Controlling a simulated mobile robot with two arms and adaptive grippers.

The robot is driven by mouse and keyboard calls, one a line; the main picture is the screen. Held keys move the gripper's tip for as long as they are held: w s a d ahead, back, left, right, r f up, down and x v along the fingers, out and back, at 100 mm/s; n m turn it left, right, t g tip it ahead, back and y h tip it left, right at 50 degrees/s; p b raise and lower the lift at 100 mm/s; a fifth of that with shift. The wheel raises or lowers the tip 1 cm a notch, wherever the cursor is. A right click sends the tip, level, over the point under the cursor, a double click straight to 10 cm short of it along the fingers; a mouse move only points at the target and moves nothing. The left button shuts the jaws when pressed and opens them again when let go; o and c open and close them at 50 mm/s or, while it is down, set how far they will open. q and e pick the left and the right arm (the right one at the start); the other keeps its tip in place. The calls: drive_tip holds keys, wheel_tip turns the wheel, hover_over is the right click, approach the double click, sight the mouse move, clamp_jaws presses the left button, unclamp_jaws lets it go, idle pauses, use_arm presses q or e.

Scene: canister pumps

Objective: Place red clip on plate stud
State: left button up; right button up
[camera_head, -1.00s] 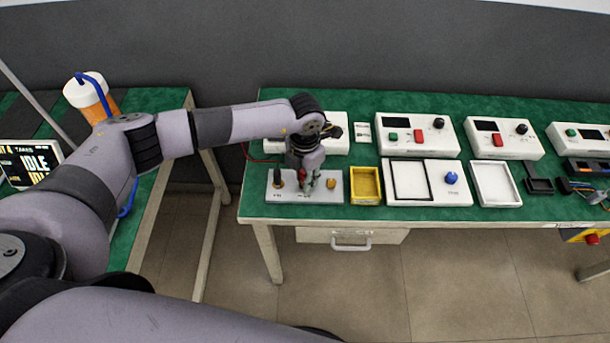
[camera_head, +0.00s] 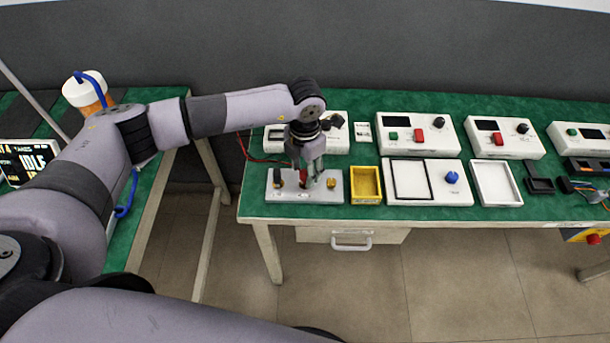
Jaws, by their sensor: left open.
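The light grey plate (camera_head: 290,195) lies at the left front of the green bench, with a dark stud (camera_head: 278,179) at its left and a brass stud (camera_head: 331,183) at its right. The red clip (camera_head: 303,178) stands at the middle of the plate, under my left gripper (camera_head: 306,180). My left gripper points down and is open, with its fingers close around the clip. Whether a finger touches the clip, and how the clip sits on the middle of the plate, is too small to tell. My right gripper is out of view.
A red lead (camera_head: 258,159) runs from behind the plate to the clip area. A yellow tray (camera_head: 366,186) stands just right of the plate. A white instrument box (camera_head: 337,143) is behind. White panels with knobs (camera_head: 418,139) fill the bench further right.

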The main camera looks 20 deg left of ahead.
sight(305, 173)
use_arm(q)
wheel_tip(305, 173, up, 9)
drive_tip(key=shift+f+b, duration=0.1)
drive_tip(key=shift+b, duration=0.5)
